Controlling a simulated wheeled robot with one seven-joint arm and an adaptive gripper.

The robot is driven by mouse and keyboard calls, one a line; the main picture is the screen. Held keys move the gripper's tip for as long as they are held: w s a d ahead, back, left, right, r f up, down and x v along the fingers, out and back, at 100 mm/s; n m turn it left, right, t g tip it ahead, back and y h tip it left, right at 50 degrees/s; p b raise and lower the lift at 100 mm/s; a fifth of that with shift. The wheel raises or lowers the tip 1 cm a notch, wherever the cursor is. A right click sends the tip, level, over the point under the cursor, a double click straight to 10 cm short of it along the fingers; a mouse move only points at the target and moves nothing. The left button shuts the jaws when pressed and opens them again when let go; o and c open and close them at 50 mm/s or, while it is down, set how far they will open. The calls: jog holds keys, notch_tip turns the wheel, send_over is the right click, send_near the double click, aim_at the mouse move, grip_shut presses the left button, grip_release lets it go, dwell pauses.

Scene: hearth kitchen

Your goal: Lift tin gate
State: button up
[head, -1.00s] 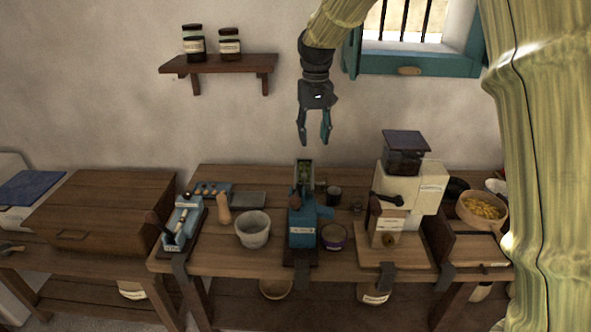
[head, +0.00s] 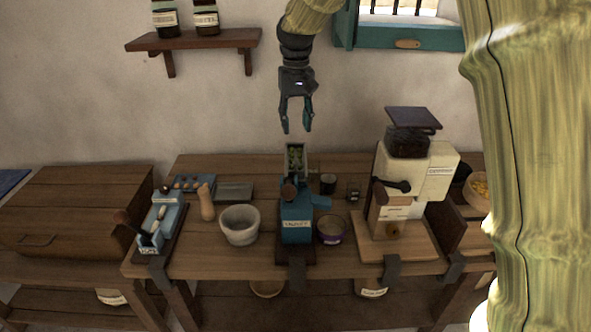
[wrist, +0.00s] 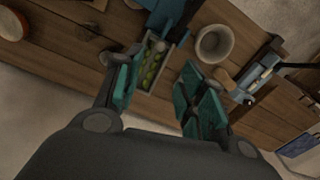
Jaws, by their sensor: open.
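My gripper (head: 296,127) hangs fingers down with its two teal-padded fingers apart and nothing between them. It is above the back of the bench, over or near a narrow metal trough (head: 287,163) holding green round pieces. The trough joins a blue labelled machine (head: 297,232) standing at the bench's front middle. In the wrist view the trough (wrist: 140,84) shows between the open fingers (wrist: 161,75), with the blue body (wrist: 168,12) beyond it. I cannot make out which part is the tin gate; the left finger hides some of the trough's side.
A grey-white pot (head: 240,227) stands left of the machine, a purple cup (head: 330,232) right. A tall cream grinder (head: 428,172) stands farther right, a blue lever tool (head: 158,222) at left. A wall shelf (head: 195,41) is up left. Some bare bench (head: 270,187) lies around the trough.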

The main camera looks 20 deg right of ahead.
aim_at(296, 162)
jog(key=shift+s+f, duration=0.1)
jog(key=shift+f, duration=6.55)
grip_shut()
